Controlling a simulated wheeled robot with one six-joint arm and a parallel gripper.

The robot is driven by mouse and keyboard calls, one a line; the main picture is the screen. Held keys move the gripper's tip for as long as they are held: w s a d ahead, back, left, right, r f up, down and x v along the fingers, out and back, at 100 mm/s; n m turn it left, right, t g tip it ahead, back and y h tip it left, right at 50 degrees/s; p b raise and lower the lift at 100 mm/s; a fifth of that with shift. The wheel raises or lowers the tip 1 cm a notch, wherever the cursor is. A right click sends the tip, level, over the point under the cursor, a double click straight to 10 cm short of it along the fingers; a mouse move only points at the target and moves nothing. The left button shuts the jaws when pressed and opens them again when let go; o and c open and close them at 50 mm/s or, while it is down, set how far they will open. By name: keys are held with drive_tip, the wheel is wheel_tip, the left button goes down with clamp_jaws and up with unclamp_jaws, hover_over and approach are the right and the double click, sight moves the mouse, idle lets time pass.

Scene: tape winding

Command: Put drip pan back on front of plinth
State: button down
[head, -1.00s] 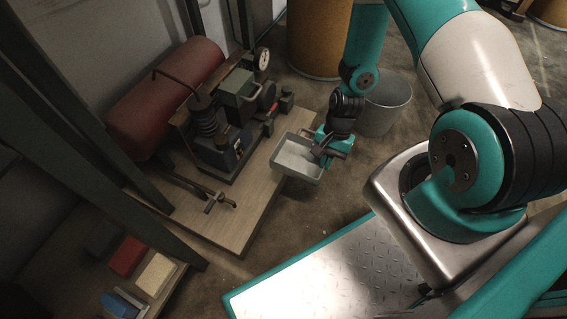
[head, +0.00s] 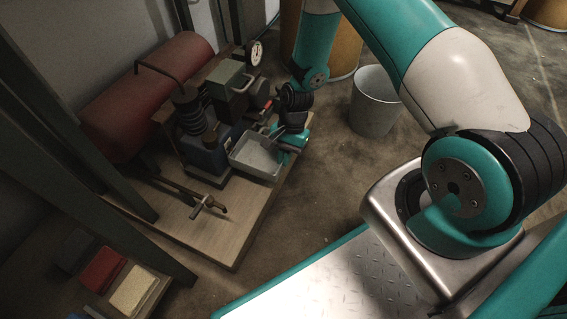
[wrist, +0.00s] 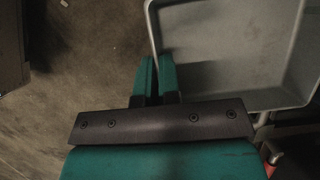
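The drip pan (head: 258,154) is a shallow grey tray in the head view, close against the front of the machine on the wooden plinth (head: 228,232). It also fills the upper right of the wrist view (wrist: 235,50). My gripper (head: 283,147) is at the pan's right side in the head view. In the wrist view my gripper's two teal fingers (wrist: 155,80) are close together with the pan's near-side rim between or just beyond them. The exact contact is hidden. I cannot tell whether the pan touches the plinth.
A grey bucket (head: 376,103) stands on the floor to the right. Red and cream blocks (head: 132,290) sit at lower left.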

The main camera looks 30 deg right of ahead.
drive_tip(key=shift+w+a+f+b, duration=0.15)
drive_tip(key=shift+f+b, duration=0.3)
drive_tip(key=shift+f, duration=0.25)
drive_tip(key=shift+r, duration=0.15)
drive_tip(key=shift+f, duration=0.2)
drive_tip(key=c, duration=1.3)
unclamp_jaws()
drive_tip(key=shift+c, duration=0.2)
